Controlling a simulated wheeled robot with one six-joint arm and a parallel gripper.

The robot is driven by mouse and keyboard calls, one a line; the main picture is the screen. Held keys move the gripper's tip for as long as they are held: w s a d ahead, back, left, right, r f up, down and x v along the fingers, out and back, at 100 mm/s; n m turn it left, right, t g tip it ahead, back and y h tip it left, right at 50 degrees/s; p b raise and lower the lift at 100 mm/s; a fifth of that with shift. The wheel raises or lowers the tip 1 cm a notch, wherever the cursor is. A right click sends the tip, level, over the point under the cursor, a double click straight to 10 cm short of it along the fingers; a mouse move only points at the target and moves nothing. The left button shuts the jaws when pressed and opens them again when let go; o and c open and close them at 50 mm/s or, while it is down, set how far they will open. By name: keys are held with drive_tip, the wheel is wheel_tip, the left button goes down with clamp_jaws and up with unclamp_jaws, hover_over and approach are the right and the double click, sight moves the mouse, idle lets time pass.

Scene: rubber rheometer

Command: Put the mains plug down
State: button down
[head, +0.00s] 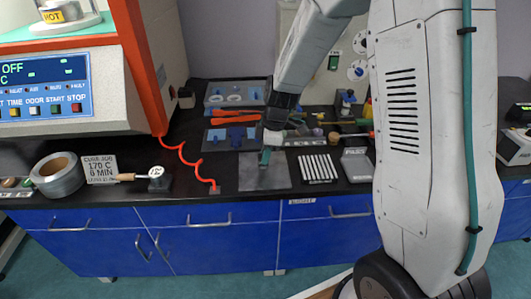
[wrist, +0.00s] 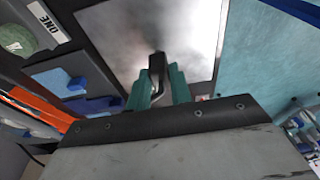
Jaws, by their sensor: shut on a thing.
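My gripper (head: 265,157) has teal fingers and hangs over the bare metal plate on the black bench. In the wrist view my gripper (wrist: 160,82) is shut on a small black piece, which I take to be the mains plug (wrist: 157,64). The plug juts out past the fingertips, with a grey curved part between the fingers. The shiny metal plate (wrist: 110,25) lies behind it in the wrist view; it also shows in the head view (head: 255,182). I cannot tell whether the plug touches the plate. The plug is too small to make out in the head view.
A ribbed block (head: 318,168) and a grey tray (head: 356,165) stand right of the plate. A red coiled cord (head: 190,160) lies to the left. Blue-marked trays (head: 234,137) and orange-handled tools (head: 236,115) lie behind. The instrument (head: 65,85) fills the left.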

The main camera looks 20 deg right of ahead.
drive_tip(key=shift+f, duration=0.2)
drive_tip(key=c, duration=1.3)
unclamp_jaws()
drive_tip(key=shift+o, duration=0.2)
wheel_tip(320, 180, up, 12)
drive_tip(key=d, duration=0.2)
drive_tip(key=s+r+m, duration=0.3)
drive_tip(key=s+r, duration=0.2)
drive_tip(key=s, duration=0.3)
drive_tip(key=s+r+m, duration=0.4)
drive_tip(key=s+r, duration=0.1)
drive_tip(key=s, duration=0.2)
drive_tip(key=s+m+h, duration=0.2)
drive_tip(key=s+m, duration=0.5)
drive_tip(key=s, duration=0.8)
drive_tip(key=shift+s+d+r+t, duration=0.15)
drive_tip(key=shift+s+r+t, duration=0.1)
drive_tip(key=shift+r+t, duration=0.1)
